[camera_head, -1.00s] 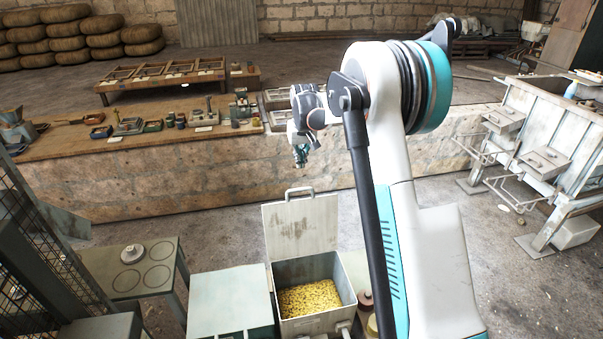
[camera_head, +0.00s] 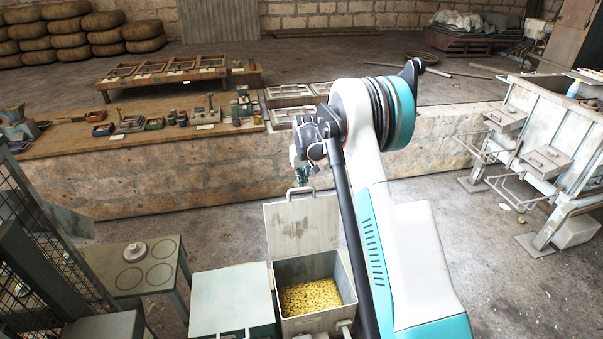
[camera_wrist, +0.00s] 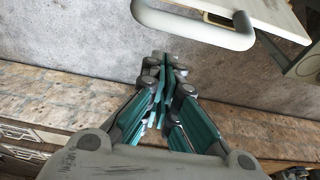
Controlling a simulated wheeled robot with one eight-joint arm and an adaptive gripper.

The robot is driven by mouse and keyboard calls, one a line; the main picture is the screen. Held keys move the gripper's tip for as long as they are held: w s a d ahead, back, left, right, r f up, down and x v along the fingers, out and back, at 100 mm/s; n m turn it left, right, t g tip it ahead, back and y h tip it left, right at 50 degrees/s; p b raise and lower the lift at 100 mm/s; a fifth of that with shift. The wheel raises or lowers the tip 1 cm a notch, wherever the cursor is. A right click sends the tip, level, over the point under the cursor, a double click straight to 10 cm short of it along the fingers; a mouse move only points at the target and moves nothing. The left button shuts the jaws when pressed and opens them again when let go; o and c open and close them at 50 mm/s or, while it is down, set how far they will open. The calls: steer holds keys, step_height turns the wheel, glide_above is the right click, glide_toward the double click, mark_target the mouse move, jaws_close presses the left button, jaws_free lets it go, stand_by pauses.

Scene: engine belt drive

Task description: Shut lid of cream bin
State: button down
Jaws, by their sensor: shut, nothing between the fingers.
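The cream bin (camera_head: 318,322) stands at the bottom middle of the head view, filled with yellow bits (camera_head: 310,297). Its lid (camera_head: 302,226) is open and stands upright at the far side, with a looped handle (camera_head: 299,191) along its top edge. My gripper (camera_head: 303,176) is just above and behind that handle, partly hidden by my arm. In the wrist view my gripper (camera_wrist: 168,75) is shut and empty. The lid's handle (camera_wrist: 190,28) crosses the top of that view, ahead of the fingertips and apart from them in the picture. The lid (camera_wrist: 265,12) shows at the top right.
A closed pale green bin (camera_head: 232,299) stands left of the cream bin. A table with round marks (camera_head: 150,265) is farther left. A stone ledge (camera_head: 150,180) with a long wooden top runs behind. A grey metal bench (camera_head: 555,130) stands at the right, with open floor before it.

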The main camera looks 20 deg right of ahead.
steer(key=s, duration=0.1)
steer(key=s+r, duration=0.1)
steer(key=shift+s+a+r, duration=0.25)
steer(key=shift+s+a, duration=0.05)
steer(key=shift+s, duration=0.1)
steer(key=shift+s, duration=0.15)
